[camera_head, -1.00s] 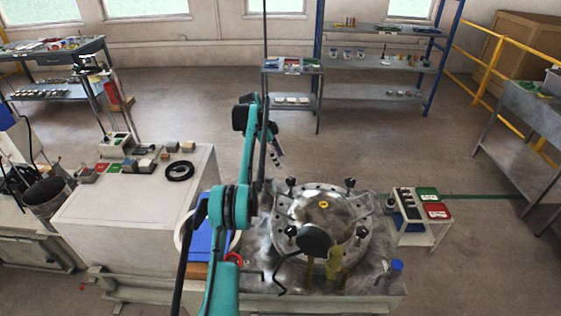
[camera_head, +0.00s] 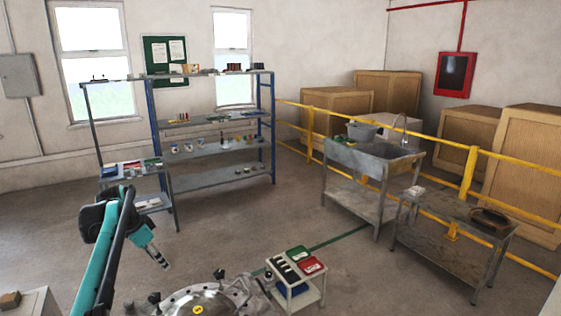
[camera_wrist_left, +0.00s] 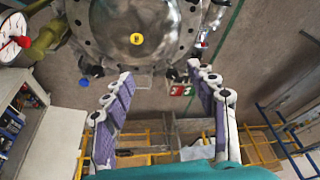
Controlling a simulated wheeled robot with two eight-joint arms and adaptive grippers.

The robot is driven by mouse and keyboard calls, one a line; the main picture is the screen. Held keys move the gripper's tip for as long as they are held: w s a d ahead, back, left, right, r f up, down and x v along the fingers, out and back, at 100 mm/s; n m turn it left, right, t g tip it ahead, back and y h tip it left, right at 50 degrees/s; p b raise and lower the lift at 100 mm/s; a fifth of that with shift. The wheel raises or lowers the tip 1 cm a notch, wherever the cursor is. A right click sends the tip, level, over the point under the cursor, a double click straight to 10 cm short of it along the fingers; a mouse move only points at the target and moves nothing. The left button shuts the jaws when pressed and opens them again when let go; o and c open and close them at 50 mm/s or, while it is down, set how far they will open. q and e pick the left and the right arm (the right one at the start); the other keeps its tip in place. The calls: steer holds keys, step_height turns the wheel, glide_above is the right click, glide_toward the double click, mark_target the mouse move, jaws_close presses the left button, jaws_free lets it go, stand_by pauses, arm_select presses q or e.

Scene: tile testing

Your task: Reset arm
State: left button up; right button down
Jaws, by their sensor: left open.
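My left arm (camera_head: 100,255) is teal and black and comes in at the lower left of the head view. Its gripper (camera_head: 160,259) hangs down and to the right, to the left of the round metal vessel. In the left wrist view the two purple-padded fingers of the left gripper (camera_wrist_left: 167,95) are spread apart with nothing between them. The metal vessel (camera_head: 187,306) with a yellow label is cut off at the bottom of the head view. It also shows at the top of the wrist view (camera_wrist_left: 160,25). My right gripper is in neither view.
A small cart (camera_head: 301,292) with red and green trays stands right of the vessel.

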arm_select(q)
steer(key=s+d+r+n+t+y, duration=0.15)
steer(key=s+d+n, duration=0.25)
steer(key=s+d, duration=1)
steer(key=s+d+f+n+t, duration=0.1)
steer(key=s+d+f+n, duration=0.1)
steer(key=s+f, duration=0.3)
steer(key=s+d+f+n+t+b, duration=0.1)
steer(key=s+d+f, duration=0.2)
steer(key=s, duration=1)
step_height(320, 180, down, 3)
steer(key=shift+s+d+n, duration=0.25)
steer(key=shift+s+n, duration=0.1)
steer(key=shift+n, duration=0.05)
steer(key=shift+t+y, duration=0.25)
